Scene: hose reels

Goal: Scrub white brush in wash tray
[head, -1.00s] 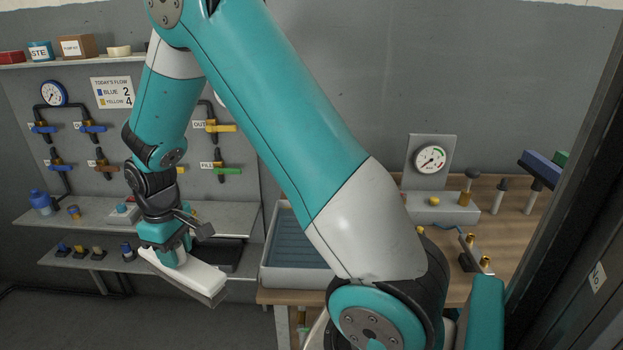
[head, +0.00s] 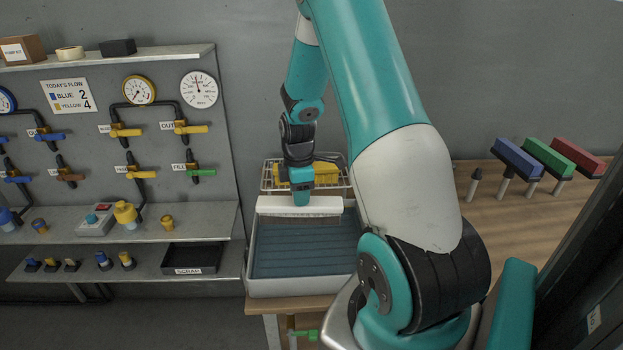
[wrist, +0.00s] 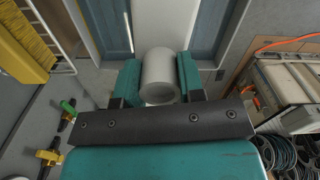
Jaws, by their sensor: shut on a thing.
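The white brush (head: 269,205) has a long white head with bristles along its underside. My gripper (head: 301,192) is shut on it and holds it level above the back part of the wash tray. In the wrist view my gripper (wrist: 160,82) has its teal fingers on either side of the brush's white round handle (wrist: 160,72). The wash tray (head: 262,287) is a pale box with a blue ribbed floor. Whether the bristles touch the tray floor I cannot tell, but the brush appears above it.
A wire rack (head: 268,180) with a yellow brush (head: 324,172) stands behind the tray. Blue (head: 519,158), green (head: 549,157) and red (head: 578,157) brushes stand at the right of the bench. A black scrap bin (head: 192,258) is on the lower shelf at left.

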